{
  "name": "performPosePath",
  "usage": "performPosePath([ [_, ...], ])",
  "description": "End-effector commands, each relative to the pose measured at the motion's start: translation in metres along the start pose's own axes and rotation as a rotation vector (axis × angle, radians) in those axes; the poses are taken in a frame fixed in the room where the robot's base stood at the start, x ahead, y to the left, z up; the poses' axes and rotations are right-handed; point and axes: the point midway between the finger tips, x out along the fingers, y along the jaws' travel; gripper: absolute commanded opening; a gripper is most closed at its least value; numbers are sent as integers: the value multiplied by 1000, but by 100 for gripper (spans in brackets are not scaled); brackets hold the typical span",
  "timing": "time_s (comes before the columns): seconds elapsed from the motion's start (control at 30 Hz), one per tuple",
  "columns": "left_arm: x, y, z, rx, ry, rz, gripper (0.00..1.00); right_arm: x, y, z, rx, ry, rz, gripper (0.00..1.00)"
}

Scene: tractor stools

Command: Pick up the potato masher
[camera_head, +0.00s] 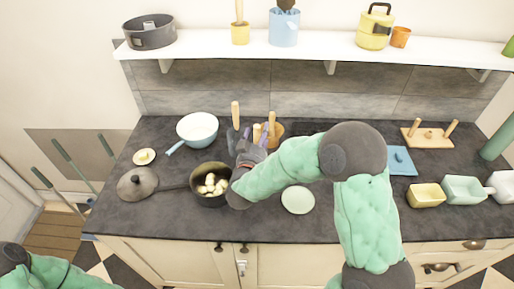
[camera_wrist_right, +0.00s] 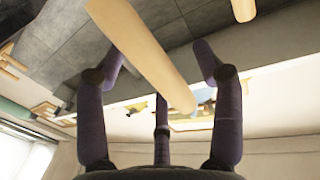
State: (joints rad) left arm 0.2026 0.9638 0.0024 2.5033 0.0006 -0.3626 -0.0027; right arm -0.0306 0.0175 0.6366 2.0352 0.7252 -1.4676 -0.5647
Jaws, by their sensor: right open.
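A light wooden handle (camera_head: 236,115) stands upright at my right gripper in the head view. It looks like the potato masher's handle, but its lower end is hidden behind the gripper. My right gripper (camera_head: 243,145) is open, just beyond the dark pot. In the right wrist view, a wooden handle (camera_wrist_right: 145,55) runs between the spread fingers of the gripper (camera_wrist_right: 166,58); contact cannot be told. My left gripper is out of view.
The dark pot (camera_head: 209,199) holds several pale potato pieces. A wooden utensil holder (camera_head: 275,133) stands close to the right gripper. A white-blue pan (camera_head: 197,128), a lid (camera_head: 137,184) and a pale plate (camera_head: 298,200) lie around. A shelf (camera_head: 330,46) hangs above.

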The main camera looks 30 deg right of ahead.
Motion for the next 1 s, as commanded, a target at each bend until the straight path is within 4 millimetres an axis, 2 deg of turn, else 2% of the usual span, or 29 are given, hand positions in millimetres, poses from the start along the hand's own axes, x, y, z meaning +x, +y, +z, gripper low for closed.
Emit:
performPosePath([
  [0.1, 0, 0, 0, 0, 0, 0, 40, 0, 0, 0, 0, 0, 0, 65],
  [0.3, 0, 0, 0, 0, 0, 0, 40, 0, 0, 0, 0, 0, 0, 9],
  [0.33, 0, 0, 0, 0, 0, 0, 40, 0, 0, 0, 0, 0, 0, 5],
  [0.77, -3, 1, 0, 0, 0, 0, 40, 0, 0, -7, 1, 2, 1, 4],
  [0.87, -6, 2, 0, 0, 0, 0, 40, 0, 0, -16, 2, 2, 1, 4],
  [1.0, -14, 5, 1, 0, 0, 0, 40, -2, -1, -38, 3, 3, -1, 4],
])
